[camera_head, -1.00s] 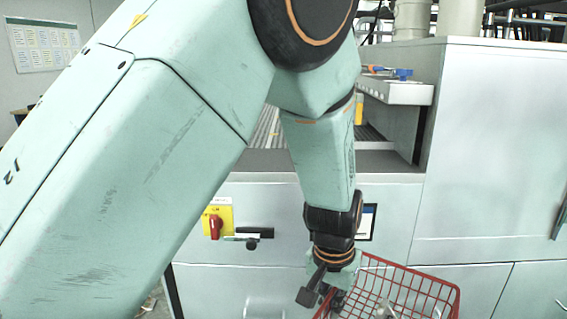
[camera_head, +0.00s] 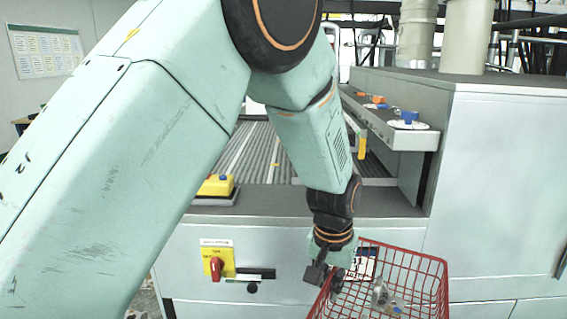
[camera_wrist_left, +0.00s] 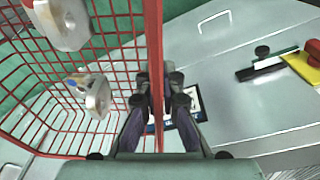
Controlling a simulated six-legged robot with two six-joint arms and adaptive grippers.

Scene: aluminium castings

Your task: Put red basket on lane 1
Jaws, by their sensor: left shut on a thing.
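The red wire basket (camera_head: 410,268) is at the lower right of the head view, in front of the grey cabinet and lower than its top. Metal castings (camera_head: 381,294) lie inside it. My left gripper (camera_head: 328,278) is shut on the basket's left side. In the left wrist view the fingers (camera_wrist_left: 158,95) close around the red wire wall (camera_wrist_left: 153,60), with castings (camera_wrist_left: 92,95) to its left. The roller lane (camera_head: 262,150) shows behind my arm, above the basket; no lane number is readable. My right gripper is not in view.
A yellow box (camera_head: 216,185) sits at the machine's front left edge. A red switch on a yellow plate (camera_head: 215,266) and a black handle (camera_head: 255,274) are on the front panel. A shelf (camera_head: 400,130) with tools borders the rollers on the right, beside a tall cabinet (camera_head: 500,180).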

